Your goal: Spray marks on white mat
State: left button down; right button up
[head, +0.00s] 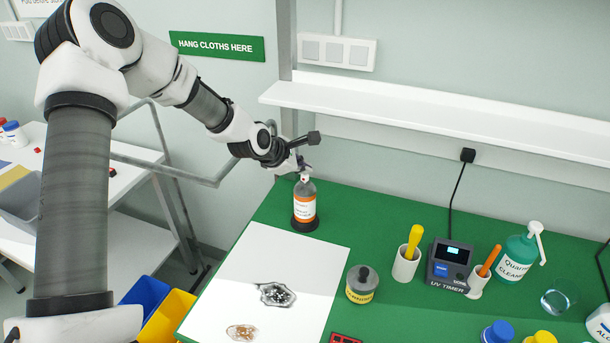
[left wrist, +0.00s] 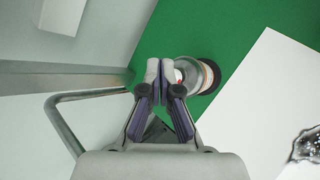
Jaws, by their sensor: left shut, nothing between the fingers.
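The white mat (head: 270,262) lies on the left part of the green table. It carries a dark grey mark (head: 276,294) with a clear wet-looking rim and a brown mark (head: 241,332) nearer the front. My right gripper is not in view.
To the right stand a lidded jar (head: 361,284), a white cup with a yellow handle (head: 407,262), a UV timer (head: 448,266) and a green pump bottle (head: 515,257). A white shelf (head: 440,112) overhangs the back. A metal rail (left wrist: 95,92) runs beside my left gripper.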

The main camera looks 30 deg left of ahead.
aim_at(303, 176)
pick_arm(q)
jog(key=shift+f, duration=0.25)
jog(key=shift+r, duration=0.75)
notch_tip(303, 176, up, 6)
jog(key=p, duration=0.4)
jog(key=shift+p, duration=0.4)
dwell(0.3)
